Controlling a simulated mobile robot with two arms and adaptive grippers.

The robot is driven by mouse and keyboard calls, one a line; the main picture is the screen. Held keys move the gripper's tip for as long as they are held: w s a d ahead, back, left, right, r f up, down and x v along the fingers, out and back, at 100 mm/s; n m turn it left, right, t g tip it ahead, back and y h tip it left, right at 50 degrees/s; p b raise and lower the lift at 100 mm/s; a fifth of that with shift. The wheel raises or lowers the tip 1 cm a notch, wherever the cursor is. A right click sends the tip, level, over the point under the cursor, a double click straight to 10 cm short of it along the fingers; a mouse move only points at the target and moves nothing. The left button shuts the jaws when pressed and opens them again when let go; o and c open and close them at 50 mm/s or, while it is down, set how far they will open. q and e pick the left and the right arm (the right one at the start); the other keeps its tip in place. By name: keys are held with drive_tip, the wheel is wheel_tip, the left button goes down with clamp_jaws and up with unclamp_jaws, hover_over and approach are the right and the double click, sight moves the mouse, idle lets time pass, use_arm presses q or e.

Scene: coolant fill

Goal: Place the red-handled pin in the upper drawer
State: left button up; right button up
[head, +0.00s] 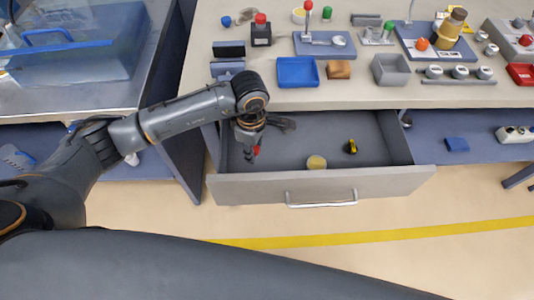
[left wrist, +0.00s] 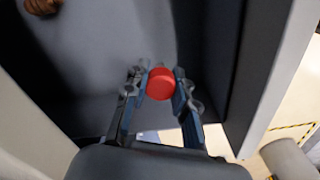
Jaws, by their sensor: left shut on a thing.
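The upper drawer (head: 225,188) is pulled open below the bench top, and its grey inside is visible. My left gripper (head: 250,155) points down over the left part of the drawer. It is shut on the red-handled pin (head: 257,150), of which only a little red shows in the head view. In the left wrist view the pin's round red handle (left wrist: 161,83) sits between the two fingertips of the left gripper (left wrist: 160,92). The pin's shaft is hidden. Whether the pin touches the drawer floor cannot be told. My right gripper is not in view.
In the drawer lie a yellowish round piece (head: 316,162), a black-and-yellow item (head: 351,146) and a dark item (head: 283,123). The drawer's right part has bare floor. A blue tray (head: 297,72) and a grey bin (head: 390,70) stand on the crowded bench above.

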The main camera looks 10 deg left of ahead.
sight(255, 171)
use_arm(q)
wheel_tip(255, 171, down, 3)
drive_tip(key=shift+f, duration=0.7)
wheel_tip(255, 171, down, 4)
drive_tip(key=shift+r+p, duration=0.25)
drive_tip(key=shift+p, duration=0.1)
drive_tip(key=shift+f, duration=0.1)
drive_tip(key=o, duration=0.9)
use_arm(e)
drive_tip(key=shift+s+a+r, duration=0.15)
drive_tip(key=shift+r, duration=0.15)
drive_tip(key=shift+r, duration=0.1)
